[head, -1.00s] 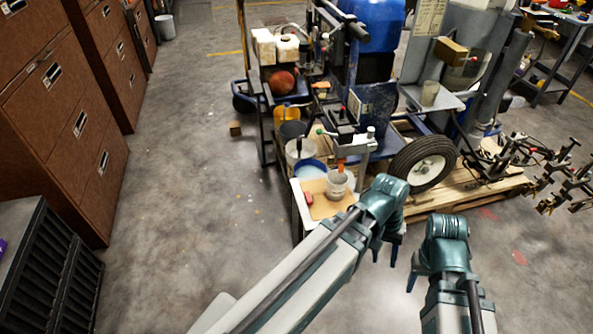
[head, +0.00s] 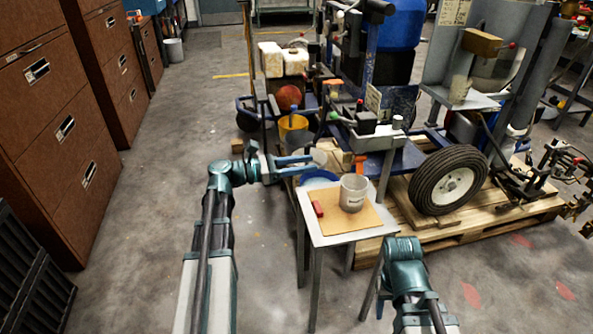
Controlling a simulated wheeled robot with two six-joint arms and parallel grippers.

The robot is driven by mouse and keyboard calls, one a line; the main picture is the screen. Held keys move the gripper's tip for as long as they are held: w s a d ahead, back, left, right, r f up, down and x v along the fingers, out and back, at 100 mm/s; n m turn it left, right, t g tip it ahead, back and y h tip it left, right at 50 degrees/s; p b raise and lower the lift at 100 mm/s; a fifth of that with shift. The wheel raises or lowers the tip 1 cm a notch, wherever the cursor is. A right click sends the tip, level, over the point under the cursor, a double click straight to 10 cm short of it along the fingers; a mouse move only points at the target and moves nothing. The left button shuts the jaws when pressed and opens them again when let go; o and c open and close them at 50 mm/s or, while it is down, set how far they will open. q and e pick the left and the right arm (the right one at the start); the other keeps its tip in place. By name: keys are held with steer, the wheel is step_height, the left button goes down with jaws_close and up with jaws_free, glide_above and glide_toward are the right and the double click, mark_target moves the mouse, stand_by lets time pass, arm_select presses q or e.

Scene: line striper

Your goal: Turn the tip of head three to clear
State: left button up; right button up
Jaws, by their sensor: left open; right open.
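The row of spray heads shows in part at the right edge (head: 565,165), as dark fittings with small red parts. It is cut off by the frame, and I cannot tell which head is three or how its tip is turned. My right gripper (head: 374,298) is open and low in front of the pallet, pointing down. Both grippers are well left of the spray heads.
A small table (head: 330,238) holds a grey cup (head: 353,193) and a red block (head: 317,208). Behind it stands the striper with its black tire (head: 448,180) on a wooden pallet (head: 470,230). Brown cabinets (head: 60,120) line the left. Floor between is clear.

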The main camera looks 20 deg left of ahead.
arm_select(q)
steer(key=x, duration=1)
stand_by(0.4)
stand_by(0.6)
jaws_close()
